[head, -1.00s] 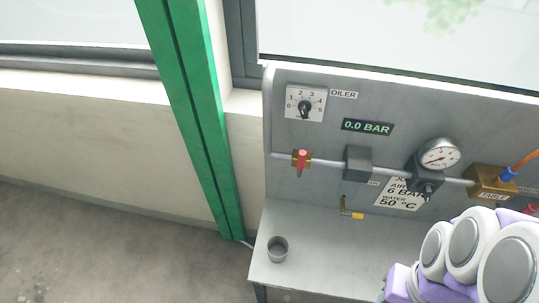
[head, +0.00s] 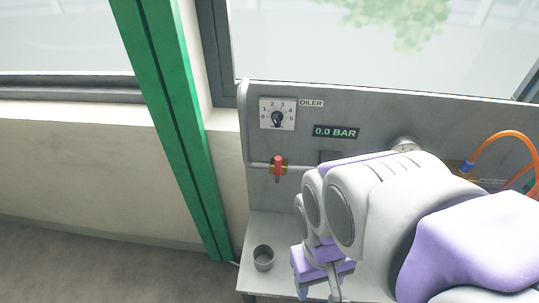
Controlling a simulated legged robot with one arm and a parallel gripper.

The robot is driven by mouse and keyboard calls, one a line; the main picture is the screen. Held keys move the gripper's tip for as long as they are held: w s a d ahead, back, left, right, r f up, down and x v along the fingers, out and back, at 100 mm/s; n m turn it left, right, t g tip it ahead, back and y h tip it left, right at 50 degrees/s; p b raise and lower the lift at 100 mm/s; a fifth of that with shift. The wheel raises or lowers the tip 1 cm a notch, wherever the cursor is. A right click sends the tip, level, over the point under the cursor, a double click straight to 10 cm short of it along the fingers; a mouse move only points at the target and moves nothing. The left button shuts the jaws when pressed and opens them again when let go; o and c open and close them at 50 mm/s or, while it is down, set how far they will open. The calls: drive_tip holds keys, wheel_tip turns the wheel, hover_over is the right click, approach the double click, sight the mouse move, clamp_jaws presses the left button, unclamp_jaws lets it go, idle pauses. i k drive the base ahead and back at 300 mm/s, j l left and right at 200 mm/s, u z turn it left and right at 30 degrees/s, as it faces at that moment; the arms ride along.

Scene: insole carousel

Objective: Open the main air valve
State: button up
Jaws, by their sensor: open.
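The air valve (head: 277,166) is a small brass body with a red lever, on the grey pipe at the left of the panel. Its lever stands vertical, across the horizontal pipe. The pressure display (head: 335,132) above and to its right reads 0.0 BAR. My gripper (head: 322,289) is low in front of the panel, below and to the right of the valve and apart from it. It is open, and I see nothing between its fingers. My arm hides the label, most of the gauge and the pipe's right part.
A dial marked OILER (head: 277,115) sits above the valve. A grey metal cup (head: 263,257) stands on the bench (head: 262,228) at the left, close to my gripper. A green post (head: 172,130) rises left of the panel. An orange hose (head: 505,134) curves at the right.

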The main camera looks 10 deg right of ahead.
sight(277, 163)
drive_tip(key=z, duration=1)
drive_tip(key=k+l+u, duration=0.2)
drive_tip(key=k+u, duration=0.25)
drive_tip(key=k+l+u, duration=0.1)
drive_tip(key=k+u, duration=0.2)
drive_tip(key=u, duration=0.2)
